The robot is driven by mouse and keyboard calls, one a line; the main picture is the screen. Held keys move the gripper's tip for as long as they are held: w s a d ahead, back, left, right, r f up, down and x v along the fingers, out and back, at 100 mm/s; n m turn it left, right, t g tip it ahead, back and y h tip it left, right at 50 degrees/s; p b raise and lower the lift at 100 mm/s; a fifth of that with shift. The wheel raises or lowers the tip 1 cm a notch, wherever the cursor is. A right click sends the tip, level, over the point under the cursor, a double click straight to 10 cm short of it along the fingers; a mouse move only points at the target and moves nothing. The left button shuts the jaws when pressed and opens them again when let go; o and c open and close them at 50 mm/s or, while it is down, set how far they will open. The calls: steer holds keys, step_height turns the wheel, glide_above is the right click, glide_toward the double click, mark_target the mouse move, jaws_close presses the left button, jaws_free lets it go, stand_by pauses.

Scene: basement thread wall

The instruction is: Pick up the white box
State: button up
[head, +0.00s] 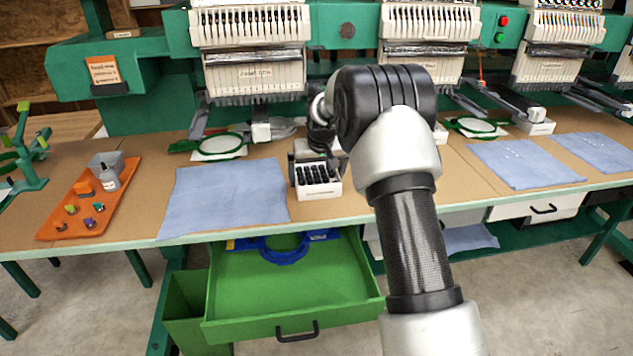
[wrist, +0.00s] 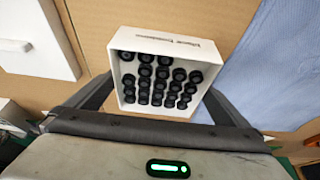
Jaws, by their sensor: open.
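The white box (head: 320,191) stands on the tan tabletop, just right of the near blue cloth, and holds several black spools. It also shows in the wrist view (wrist: 150,42), with its open top facing the camera. My gripper (head: 317,158) is above and just behind the box in the head view. In the wrist view my open gripper (wrist: 160,95) has one finger on the left and one on the right of the box. Whether the fingers touch its walls cannot be told. My arm hides part of the table to the right.
Blue cloth (head: 225,195) lies beside the box. An orange tray (head: 75,222) with a bottle and small items is at left. A green drawer (head: 290,285) stands open below. Embroidery machines (head: 250,45) line the back. Another white box (head: 536,128) stands at right.

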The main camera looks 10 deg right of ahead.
steer(key=shift+c, duration=0.3)
steer(key=c, duration=1)
steer(key=shift+r, duration=0.1)
